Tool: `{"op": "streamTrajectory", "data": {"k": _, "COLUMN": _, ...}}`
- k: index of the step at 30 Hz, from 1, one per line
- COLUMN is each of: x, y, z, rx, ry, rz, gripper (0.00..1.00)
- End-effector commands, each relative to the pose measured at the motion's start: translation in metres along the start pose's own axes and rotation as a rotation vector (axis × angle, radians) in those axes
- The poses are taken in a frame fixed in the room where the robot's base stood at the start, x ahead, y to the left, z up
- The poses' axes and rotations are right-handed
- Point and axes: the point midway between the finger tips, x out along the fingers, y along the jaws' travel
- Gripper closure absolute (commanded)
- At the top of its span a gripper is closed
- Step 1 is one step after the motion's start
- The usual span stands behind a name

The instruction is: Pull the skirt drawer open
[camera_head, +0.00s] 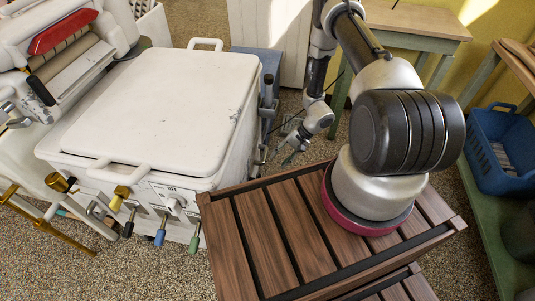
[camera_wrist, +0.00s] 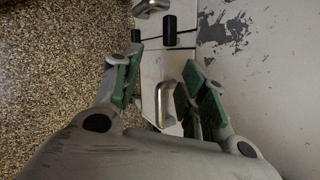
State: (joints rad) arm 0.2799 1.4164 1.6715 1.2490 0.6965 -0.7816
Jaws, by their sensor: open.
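The white washer (camera_head: 155,110) stands at the left in the head view, its lid on top. My gripper (camera_head: 290,152) is low beside the washer's right side. In the wrist view my gripper (camera_wrist: 163,84) is open, with green pads apart on either side of a curved metal handle (camera_wrist: 163,103). The handle is fixed to a narrow white front (camera_wrist: 150,72), which may be the skirt drawer. I cannot tell whether the pads touch the handle. The drawer front is not clearly seen in the head view.
Another metal handle (camera_wrist: 151,6) and black knobs (camera_wrist: 169,30) are close by in the wrist view. Chipped white paint (camera_wrist: 275,85) is at its right. Speckled floor (camera_wrist: 60,60) is free at its left. A blue crate (camera_head: 500,150) is at the head view's far right.

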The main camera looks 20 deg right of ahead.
Motion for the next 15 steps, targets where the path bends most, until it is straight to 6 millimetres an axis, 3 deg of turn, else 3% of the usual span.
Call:
{"op": "streamTrajectory", "data": {"k": 2, "x": 0.026, "y": 0.002, "z": -0.030, "rx": -0.024, "ry": 0.084, "rz": -0.027, "gripper": 0.58}}
{"op": "streamTrajectory", "data": {"k": 4, "x": 0.026, "y": -0.018, "z": -0.066, "rx": -0.085, "ry": 0.189, "rz": -0.052, "gripper": 0.58}}
{"op": "streamTrajectory", "data": {"k": 6, "x": 0.022, "y": -0.032, "z": -0.090, "rx": -0.141, "ry": 0.263, "rz": -0.058, "gripper": 0.58}}
{"op": "streamTrajectory", "data": {"k": 15, "x": 0.030, "y": -0.033, "z": -0.102, "rx": -0.300, "ry": 0.311, "rz": -0.017, "gripper": 0.58}}
